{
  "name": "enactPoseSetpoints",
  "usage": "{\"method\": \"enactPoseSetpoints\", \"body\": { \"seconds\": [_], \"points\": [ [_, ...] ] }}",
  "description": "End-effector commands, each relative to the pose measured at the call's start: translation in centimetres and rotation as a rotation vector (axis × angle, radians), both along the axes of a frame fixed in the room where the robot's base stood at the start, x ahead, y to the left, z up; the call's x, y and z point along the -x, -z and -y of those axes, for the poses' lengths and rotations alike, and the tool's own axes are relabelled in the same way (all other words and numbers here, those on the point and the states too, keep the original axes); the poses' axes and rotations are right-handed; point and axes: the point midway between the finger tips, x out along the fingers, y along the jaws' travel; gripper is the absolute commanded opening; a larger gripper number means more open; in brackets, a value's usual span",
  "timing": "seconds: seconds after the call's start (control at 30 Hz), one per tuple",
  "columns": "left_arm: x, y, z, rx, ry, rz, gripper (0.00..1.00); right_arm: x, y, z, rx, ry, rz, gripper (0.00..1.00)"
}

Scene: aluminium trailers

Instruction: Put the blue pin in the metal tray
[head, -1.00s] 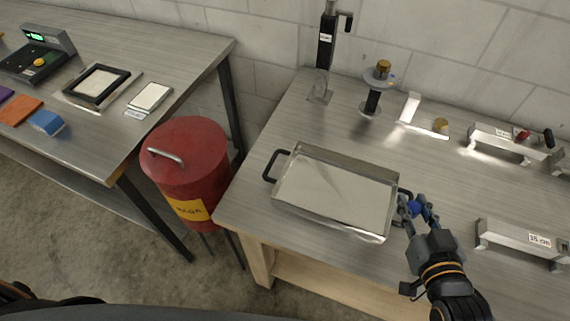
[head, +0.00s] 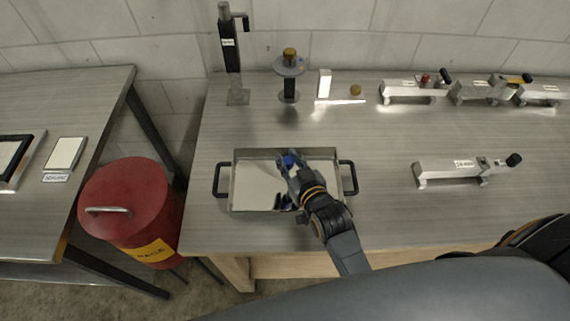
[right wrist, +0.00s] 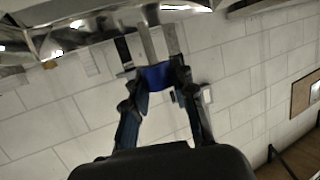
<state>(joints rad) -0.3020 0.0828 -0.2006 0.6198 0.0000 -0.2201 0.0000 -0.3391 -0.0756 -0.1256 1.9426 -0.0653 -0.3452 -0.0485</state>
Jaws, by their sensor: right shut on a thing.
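The metal tray (head: 240,182) is a shallow, shiny rectangular pan with black handles at its left and right ends, on the right-hand metal bench. My right gripper (head: 289,164) is over the tray's inside, a little right of its middle. It is shut on the blue pin (head: 289,159), of which only a small blue part shows. In the right wrist view the blue pin (right wrist: 157,76) sits between the two fingertips of the right gripper (right wrist: 158,82). I cannot tell whether the pin touches the tray floor. My left gripper is not in view.
A red bin (head: 133,205) stands between the benches. Behind the tray are a black post stand (head: 230,60) and a round-topped stand (head: 289,75). A metal bar fixture (head: 450,172) lies to the right, with several more behind. Bench around the tray is clear.

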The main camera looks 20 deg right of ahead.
Motion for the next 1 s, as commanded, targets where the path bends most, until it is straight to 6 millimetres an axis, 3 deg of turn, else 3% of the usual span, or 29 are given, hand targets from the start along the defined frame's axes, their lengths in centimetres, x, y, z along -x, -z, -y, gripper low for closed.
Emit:
{"method": "enactPoseSetpoints", "body": {
  "seconds": [0.23, 0.43, 0.83, 0.87, 0.93, 1.0],
  "points": [
    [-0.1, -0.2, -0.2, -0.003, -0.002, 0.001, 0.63, -1.2, 1.5, -0.6, -0.001, 0.000, 0.001, 0.00],
    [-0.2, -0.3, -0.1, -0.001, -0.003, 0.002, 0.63, -1.0, 4.3, -0.5, 0.000, 0.001, 0.000, 0.00],
    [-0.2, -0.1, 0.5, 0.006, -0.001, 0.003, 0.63, -1.0, 4.8, -0.5, 0.000, 0.001, 0.001, 0.00],
    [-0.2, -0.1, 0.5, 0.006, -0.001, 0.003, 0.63, -1.0, 4.8, -0.5, 0.000, 0.001, 0.001, 0.29],
    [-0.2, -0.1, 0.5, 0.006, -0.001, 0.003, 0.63, -1.0, 4.7, -0.5, 0.000, 0.001, 0.001, 0.44],
    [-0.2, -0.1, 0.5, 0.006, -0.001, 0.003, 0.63, -1.0, 4.7, -0.5, 0.000, 0.001, 0.001, 0.48]
  ]
}}
